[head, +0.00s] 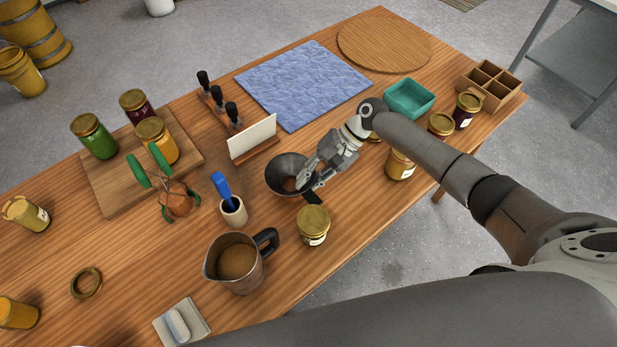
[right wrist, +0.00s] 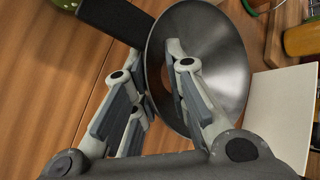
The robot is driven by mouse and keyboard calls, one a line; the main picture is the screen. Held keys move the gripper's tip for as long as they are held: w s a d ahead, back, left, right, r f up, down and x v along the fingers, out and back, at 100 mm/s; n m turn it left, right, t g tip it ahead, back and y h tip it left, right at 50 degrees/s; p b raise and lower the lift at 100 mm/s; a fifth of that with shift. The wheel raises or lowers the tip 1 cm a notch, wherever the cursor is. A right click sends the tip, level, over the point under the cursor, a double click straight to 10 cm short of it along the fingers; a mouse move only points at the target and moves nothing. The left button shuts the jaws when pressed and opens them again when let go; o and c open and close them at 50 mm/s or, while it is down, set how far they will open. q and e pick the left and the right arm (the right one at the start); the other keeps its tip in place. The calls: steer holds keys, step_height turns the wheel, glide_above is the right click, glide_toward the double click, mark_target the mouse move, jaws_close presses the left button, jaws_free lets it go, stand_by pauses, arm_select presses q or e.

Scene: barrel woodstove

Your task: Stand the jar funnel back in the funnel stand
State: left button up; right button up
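The jar funnel (head: 285,169) is a dark grey metal cone with a black handle tab. Its wide mouth faces up in the head view, with wood colour showing through its hole. It also fills the upper middle of the right wrist view (right wrist: 215,60). My right gripper (head: 306,187) is at the funnel's right side. Its fingers (right wrist: 153,52) are apart, one over the funnel's inside and one outside its rim near the handle; firm contact cannot be told. A brass-coloured ring (head: 86,282) lies at the table's left; whether it is the funnel stand is unclear. My left gripper is out of view.
A steel jug (head: 237,262), a lidded jar (head: 313,226) and a blue-handled tool in a holder (head: 233,211) stand close to the funnel. A white card (head: 252,137) is behind it. Bare wood lies around the ring.

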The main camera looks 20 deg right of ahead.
steer(key=o, duration=0.3)
steer(key=v, duration=1.2)
stand_by(0.3)
